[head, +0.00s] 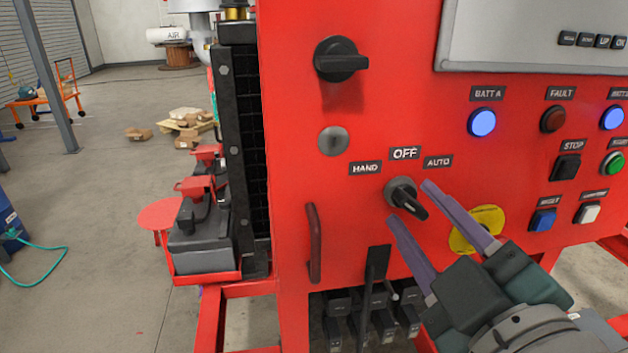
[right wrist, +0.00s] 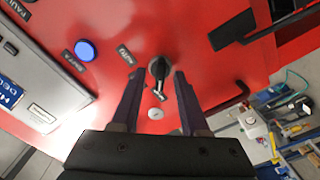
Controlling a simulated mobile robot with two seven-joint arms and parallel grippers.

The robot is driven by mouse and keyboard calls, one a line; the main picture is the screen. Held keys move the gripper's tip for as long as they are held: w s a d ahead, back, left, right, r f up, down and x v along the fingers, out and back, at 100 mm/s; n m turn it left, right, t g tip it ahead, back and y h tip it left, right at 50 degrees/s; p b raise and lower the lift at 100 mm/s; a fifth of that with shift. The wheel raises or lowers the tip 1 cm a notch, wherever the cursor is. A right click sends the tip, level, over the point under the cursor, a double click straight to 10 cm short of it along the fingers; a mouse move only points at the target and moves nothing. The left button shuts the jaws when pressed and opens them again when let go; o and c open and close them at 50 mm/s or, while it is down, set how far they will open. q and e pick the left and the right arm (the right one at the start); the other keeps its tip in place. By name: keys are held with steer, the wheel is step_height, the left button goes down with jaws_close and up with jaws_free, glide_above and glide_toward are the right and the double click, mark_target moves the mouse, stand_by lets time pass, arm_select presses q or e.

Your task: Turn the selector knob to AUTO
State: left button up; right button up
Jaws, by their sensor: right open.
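The selector knob (head: 404,193) is on the red panel below the labels HAND (head: 365,168), OFF (head: 404,153) and AUTO (head: 438,162). Its black handle slants from upper left to lower right in the head view; I cannot tell which end is the pointer. My right gripper (head: 409,201) is open, its purple fingertips on either side of the knob. In the right wrist view the knob (right wrist: 158,68) lies between the fingertips of my right gripper (right wrist: 158,78), with gaps at both sides. Contact is not visible. My left gripper is not in view.
A larger black rotary handle (head: 341,60) and a round metal lock (head: 333,141) are up and left. Lit blue lamp (head: 482,122), stop button (head: 566,167) and blue button (head: 543,220) are right. A yellow disc (head: 477,229) is partly behind my fingers. A red pull handle (head: 315,243) stands left.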

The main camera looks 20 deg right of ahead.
jaws_close()
stand_by(0.7)
